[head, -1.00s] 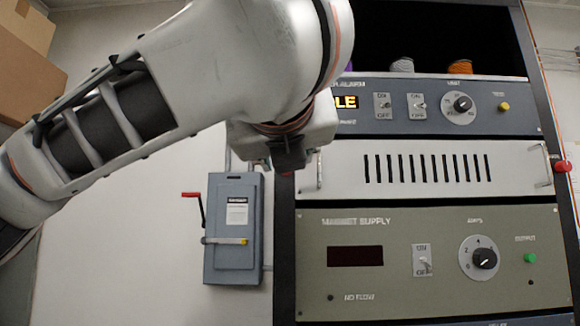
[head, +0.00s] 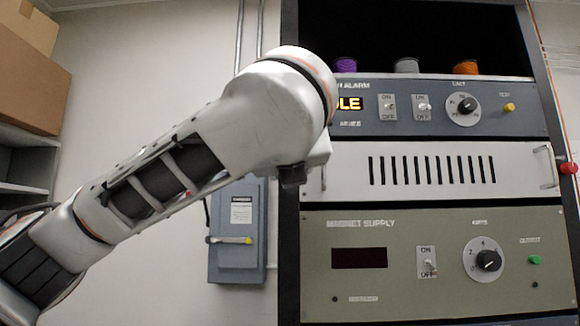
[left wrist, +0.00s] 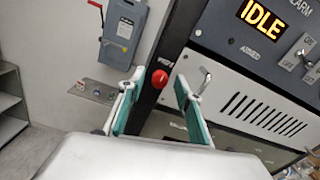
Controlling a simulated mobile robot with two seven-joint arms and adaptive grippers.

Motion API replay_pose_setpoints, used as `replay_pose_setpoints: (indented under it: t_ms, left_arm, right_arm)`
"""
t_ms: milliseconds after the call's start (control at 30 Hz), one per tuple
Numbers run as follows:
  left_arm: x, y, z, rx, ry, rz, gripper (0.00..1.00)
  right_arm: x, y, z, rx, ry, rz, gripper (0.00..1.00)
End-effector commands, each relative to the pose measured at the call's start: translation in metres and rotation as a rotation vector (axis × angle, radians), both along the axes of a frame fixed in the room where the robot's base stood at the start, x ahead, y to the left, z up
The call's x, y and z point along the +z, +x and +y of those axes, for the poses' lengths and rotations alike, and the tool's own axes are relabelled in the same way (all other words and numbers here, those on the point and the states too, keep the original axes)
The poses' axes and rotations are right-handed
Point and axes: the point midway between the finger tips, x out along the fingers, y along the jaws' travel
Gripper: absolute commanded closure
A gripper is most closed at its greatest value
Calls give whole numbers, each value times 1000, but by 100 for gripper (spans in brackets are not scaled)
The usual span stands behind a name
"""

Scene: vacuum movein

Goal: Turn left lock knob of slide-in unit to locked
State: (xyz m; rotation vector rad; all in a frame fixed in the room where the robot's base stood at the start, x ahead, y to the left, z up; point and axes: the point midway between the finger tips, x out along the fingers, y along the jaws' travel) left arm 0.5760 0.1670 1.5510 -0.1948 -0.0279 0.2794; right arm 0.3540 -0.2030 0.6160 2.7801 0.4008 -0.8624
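The slide-in unit (head: 350,178) is a white slotted panel between two rack units. Its left lock knob is a red round knob (left wrist: 161,81) on the dark rack post, left of the panel; in the head view my arm hides it. My left gripper (left wrist: 158,77) is open, its two teal-padded fingers appearing on either side of the red knob in the left wrist view. How deep the knob lies between them I cannot tell, and no contact shows. In the head view my left wrist covers the panel's left edge. My right gripper is out of view.
A red right knob (head: 568,168) sits beside the panel's right handle (head: 549,168). The alarm unit (head: 440,122) reading IDLE is above, the magnet supply (head: 450,220) below. A metal handle (left wrist: 204,82) stands close to my right-hand finger. A grey switch box (head: 238,262) hangs on the left wall.

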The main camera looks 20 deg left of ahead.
Motion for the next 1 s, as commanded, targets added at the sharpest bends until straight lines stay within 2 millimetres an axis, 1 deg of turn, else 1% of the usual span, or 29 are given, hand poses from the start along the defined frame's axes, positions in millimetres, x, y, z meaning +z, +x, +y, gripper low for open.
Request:
replay_pose_setpoints:
  t_ms: [100,167,200,233,467,667,867,1000]
  left_arm:
    - [0,0,0,0,0,0,66]
    - [0,0,0,0,0,0,81]
    - [0,0,0,0,0,0,92]
    - [0,0,0,0,0,0,99]
    - [0,0,0,0,3,1,100]
    - [3,-1,0,0,44,12,100]
    - [5,-2,0,0,155,44,100]
    - [5,-1,0,0,269,77,100]
  right_arm:
    - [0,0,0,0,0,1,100]
    - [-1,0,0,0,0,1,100]
    - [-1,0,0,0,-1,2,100]
    - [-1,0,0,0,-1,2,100]
    - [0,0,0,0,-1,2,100]
    - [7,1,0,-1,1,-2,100]
    - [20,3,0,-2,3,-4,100]
    - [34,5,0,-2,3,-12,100]
